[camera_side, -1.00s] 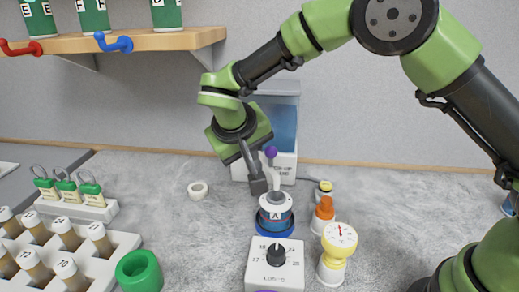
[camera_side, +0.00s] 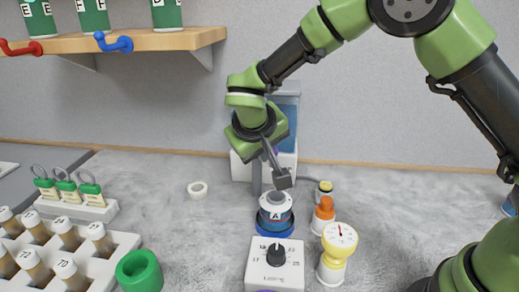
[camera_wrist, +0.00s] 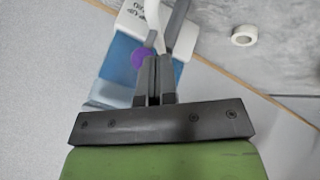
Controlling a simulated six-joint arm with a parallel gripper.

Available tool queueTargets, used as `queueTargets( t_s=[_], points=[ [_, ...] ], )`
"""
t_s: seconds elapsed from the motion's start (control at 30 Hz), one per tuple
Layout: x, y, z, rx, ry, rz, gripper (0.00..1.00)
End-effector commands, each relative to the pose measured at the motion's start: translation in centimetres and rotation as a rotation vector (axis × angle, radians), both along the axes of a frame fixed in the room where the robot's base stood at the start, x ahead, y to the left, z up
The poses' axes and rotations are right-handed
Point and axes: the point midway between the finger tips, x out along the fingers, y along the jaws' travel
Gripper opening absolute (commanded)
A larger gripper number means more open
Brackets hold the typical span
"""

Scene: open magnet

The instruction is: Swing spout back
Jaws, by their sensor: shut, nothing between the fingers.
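The dispenser (camera_side: 242,170) stands at the back, a white body with a blue tank, partly hidden behind my gripper. In the wrist view its blue tank (camera_wrist: 122,68), a white curved spout (camera_wrist: 156,22) and a purple ball knob (camera_wrist: 140,57) show close to my fingers; I cannot tell whether they touch. My gripper (camera_side: 282,180) is shut and empty, just above and behind a blue-banded vessel labelled A (camera_side: 276,212), whose open top is clear of the spout.
A dial box (camera_side: 274,265) stands in front of the vessel. A yellow gauge (camera_side: 337,250) and an orange-topped bottle (camera_side: 324,212) stand to its right. A green ring (camera_side: 139,271) and vial rack (camera_side: 115,240) are front left.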

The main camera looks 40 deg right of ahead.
Motion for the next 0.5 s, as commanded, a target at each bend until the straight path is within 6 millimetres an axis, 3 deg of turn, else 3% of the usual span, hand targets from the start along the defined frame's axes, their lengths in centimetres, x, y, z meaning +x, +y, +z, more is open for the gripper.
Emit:
queueTargets(
  t_s=[0.27,0.5],
  points=[
    [-0.4,-0.7,0.0,-0.001,0.001,0.070,0.00],
    [-1.1,-2.4,0.1,-0.002,0.003,0.235,0.00]
  ],
)
